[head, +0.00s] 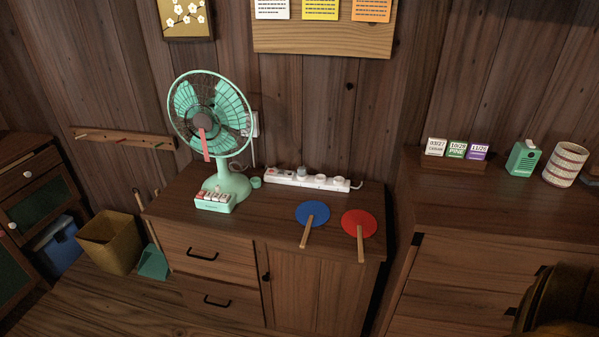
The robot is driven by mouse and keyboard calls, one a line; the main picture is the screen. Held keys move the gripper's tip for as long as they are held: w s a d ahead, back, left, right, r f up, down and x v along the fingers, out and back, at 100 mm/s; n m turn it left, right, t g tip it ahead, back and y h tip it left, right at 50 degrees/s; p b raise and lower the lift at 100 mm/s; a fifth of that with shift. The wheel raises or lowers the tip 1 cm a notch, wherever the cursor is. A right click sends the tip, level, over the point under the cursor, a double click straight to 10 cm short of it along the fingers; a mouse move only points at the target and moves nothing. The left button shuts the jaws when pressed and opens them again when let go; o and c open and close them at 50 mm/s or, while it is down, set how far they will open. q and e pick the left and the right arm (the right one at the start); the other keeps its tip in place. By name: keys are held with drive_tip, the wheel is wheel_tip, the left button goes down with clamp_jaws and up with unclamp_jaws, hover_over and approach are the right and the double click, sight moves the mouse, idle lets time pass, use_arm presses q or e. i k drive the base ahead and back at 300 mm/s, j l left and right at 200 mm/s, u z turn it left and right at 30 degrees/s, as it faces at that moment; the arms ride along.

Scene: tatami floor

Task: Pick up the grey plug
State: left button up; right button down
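A small grey plug (302,171) stands up from the white power strip (330,183); it appears seated in one of the sockets, but it is too small to be sure. The strip lies along the back of the low wooden cabinet (260,225), close to the wall. Neither of my grippers can be made out in the head view.
A green fan (212,115) stands left of the strip, with a small green knob-like piece (256,182) between them. Blue (312,213) and red (359,223) paddle fans lie in front. A dark, unclear shape (555,302) fills the lower right corner.

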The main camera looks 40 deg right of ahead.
sight(302, 171)
drive_tip(key=i+j, duration=0.3)
drive_tip(key=i, duration=0.2)
drive_tip(key=i+j, duration=0.35)
drive_tip(key=i, duration=0.15)
drive_tip(key=z, duration=0.05)
